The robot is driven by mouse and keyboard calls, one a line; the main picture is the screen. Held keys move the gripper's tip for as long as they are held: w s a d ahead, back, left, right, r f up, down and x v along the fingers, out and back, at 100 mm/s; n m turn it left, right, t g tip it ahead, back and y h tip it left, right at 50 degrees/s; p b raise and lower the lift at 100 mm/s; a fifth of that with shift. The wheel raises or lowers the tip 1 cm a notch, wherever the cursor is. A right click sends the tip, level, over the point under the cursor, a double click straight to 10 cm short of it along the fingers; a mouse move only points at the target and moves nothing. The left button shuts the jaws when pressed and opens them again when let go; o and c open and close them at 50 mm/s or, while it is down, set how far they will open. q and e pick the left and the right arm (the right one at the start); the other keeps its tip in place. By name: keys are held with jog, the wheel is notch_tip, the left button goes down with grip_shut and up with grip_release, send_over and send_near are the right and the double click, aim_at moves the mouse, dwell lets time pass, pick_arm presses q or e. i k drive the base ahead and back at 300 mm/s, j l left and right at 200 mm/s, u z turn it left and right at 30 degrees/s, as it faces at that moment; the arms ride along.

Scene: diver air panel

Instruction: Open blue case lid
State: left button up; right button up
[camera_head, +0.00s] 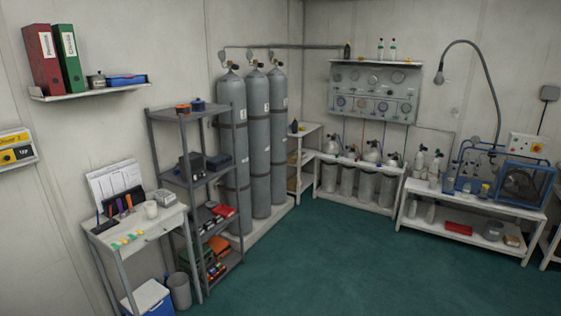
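A small flat blue case (126,79) lies on the wall shelf at the upper left, beside a dark pot. It looks closed, but it is too small to make out its lid edge or latch. A blue box with a white lid (148,297) stands on the floor under the small desk at the lower left. Its lid is on, and its lower part is cut off by the picture's edge. I cannot tell which of the two is the task's case. Neither of my grippers is in view.
The wall shelf (92,92) also holds red and green binders (54,60). The desk (140,228), a grey bin (179,291) and a dark rack (178,172) line the left. Gas cylinders (256,150) stand behind. The green floor (350,265) is clear.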

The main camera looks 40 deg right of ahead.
aim_at(216, 160)
jog(key=z, duration=0.9)
jog(key=i+l+z, duration=0.15)
jog(key=i, duration=0.6)
